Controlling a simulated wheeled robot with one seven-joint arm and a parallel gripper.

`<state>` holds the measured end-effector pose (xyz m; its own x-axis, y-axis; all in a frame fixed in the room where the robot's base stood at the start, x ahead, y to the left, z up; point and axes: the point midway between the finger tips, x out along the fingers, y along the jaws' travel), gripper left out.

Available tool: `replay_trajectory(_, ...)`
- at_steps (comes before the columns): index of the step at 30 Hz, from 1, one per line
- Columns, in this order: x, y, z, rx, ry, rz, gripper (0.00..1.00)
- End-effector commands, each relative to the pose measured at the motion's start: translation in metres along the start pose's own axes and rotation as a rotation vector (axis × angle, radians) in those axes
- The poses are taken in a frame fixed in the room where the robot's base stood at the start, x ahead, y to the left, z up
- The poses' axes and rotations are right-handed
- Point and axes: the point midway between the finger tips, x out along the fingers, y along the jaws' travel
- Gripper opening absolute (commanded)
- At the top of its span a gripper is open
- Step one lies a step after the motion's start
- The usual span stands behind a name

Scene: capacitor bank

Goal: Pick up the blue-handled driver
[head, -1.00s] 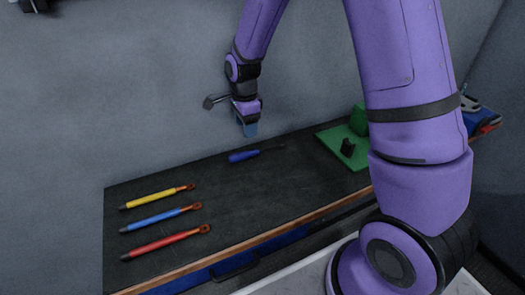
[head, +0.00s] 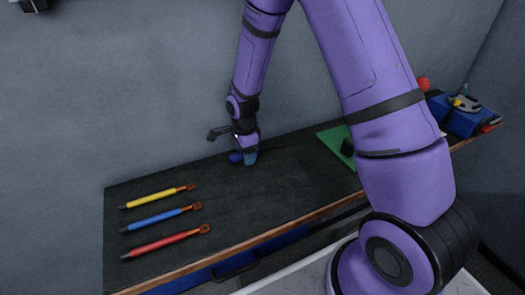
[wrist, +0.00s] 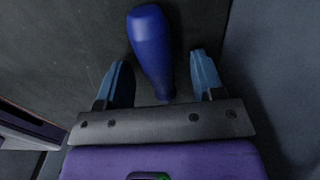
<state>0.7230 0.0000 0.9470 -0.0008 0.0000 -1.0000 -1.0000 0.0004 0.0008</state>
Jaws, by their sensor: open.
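The blue-handled driver lies on the dark bench top near the wall. In the head view its handle (head: 236,157) shows just left of my gripper (head: 250,157), and its shaft is mostly hidden. In the wrist view the blue handle (wrist: 151,45) runs down from the top edge to between the two blue fingers of my gripper (wrist: 160,82). The fingers are apart, one on each side of the handle, with a gap on both sides. The shaft is hidden behind the gripper body.
Yellow (head: 158,196), blue (head: 161,219) and red (head: 166,243) tools lie in a row on the bench (head: 205,185) at left. A green plate (head: 328,140) with a black block (head: 347,148) lies right of the gripper. A blue box (head: 455,117) stands at the far right. The wall is close behind.

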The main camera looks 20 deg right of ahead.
Motion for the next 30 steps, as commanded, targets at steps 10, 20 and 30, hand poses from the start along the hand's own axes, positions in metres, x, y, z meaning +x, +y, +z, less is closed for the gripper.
replay_trajectory(10, 0.002, 0.000, 0.000, 0.000, 0.000, -0.001, 0.41)
replay_trajectory(20, 0.002, 0.000, 0.000, 0.000, 0.000, -0.001, 0.04)
replay_trajectory(30, -0.011, -0.001, 0.000, 0.000, 0.000, -0.003, 0.04)
